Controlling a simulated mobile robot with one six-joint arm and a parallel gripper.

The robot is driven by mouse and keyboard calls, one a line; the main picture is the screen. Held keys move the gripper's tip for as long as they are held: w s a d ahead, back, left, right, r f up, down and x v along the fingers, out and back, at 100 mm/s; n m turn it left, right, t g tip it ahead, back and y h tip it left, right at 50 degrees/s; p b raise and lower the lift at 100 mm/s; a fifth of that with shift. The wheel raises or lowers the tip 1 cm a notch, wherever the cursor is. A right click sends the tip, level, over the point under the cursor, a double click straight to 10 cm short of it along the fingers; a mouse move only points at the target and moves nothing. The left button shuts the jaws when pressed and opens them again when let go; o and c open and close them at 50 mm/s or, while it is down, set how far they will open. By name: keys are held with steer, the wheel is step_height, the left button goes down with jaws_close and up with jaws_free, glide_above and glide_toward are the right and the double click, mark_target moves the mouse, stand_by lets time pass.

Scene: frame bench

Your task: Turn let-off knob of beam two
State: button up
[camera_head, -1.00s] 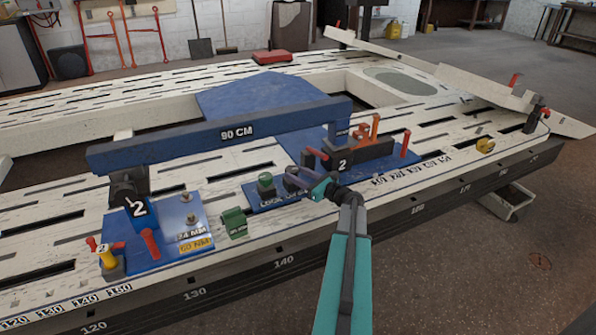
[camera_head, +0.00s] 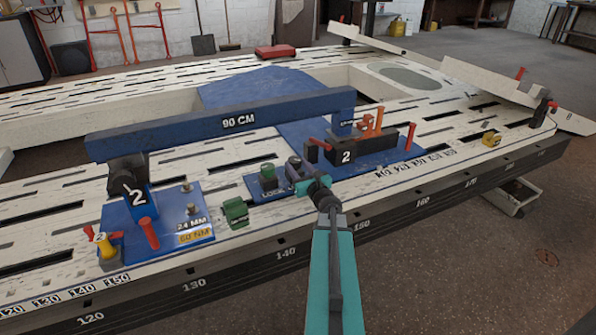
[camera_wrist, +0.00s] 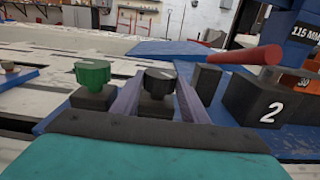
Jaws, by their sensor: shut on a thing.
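A black knob (camera_wrist: 160,82) on a dark block stands between my gripper's fingers in the wrist view. My gripper (camera_wrist: 157,98) is shut on it, one finger on each side. In the head view my gripper (camera_head: 297,170) reaches the small blue plate (camera_head: 256,191) and hides most of the knob. A green knob (camera_wrist: 92,74) stands just left of the fingers; it also shows in the head view (camera_head: 267,170). The blue beam (camera_head: 200,128), marked 90 CM, spans behind, between two supports marked 2.
A red-handled pin (camera_wrist: 250,55) and a dark block marked 2 (camera_wrist: 262,98) stand close on the right. A green block (camera_head: 236,213) sits left of my gripper.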

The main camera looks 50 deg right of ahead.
mark_target(295, 166)
steer(key=shift+w+a+f+m+g+h+b, duration=0.15)
steer(key=shift+m+g+h+b, duration=0.4)
steer(key=shift+b, duration=1.25)
steer(key=shift+s+a+f+m+g+h+b, duration=0.1)
steer(key=shift+a+m+g+h+b, duration=0.15)
steer(key=shift+m+h+b, duration=1.1)
steer(key=shift+w+r+n+g+b, duration=0.1)
steer(key=shift+r+n+g+b, duration=0.2)
steer(key=shift+b, duration=1.3)
steer(key=o, duration=1.1)
steer(key=shift+c, duration=0.2)
steer(key=shift+s+a+p, duration=0.25)
steer(key=shift+p, duration=0.95)
steer(key=p+v, duration=0.2)
steer(key=p, duration=0.2)
steer(key=shift+r, duration=0.1)
steer(key=shift+s+p, duration=0.1)
steer(key=shift+p, duration=0.6)
steer(key=p, duration=0.4)
steer(key=shift+s+a+p, duration=0.25)
steer(key=shift+a+p, duration=0.1)
steer(key=shift+p, duration=0.05)
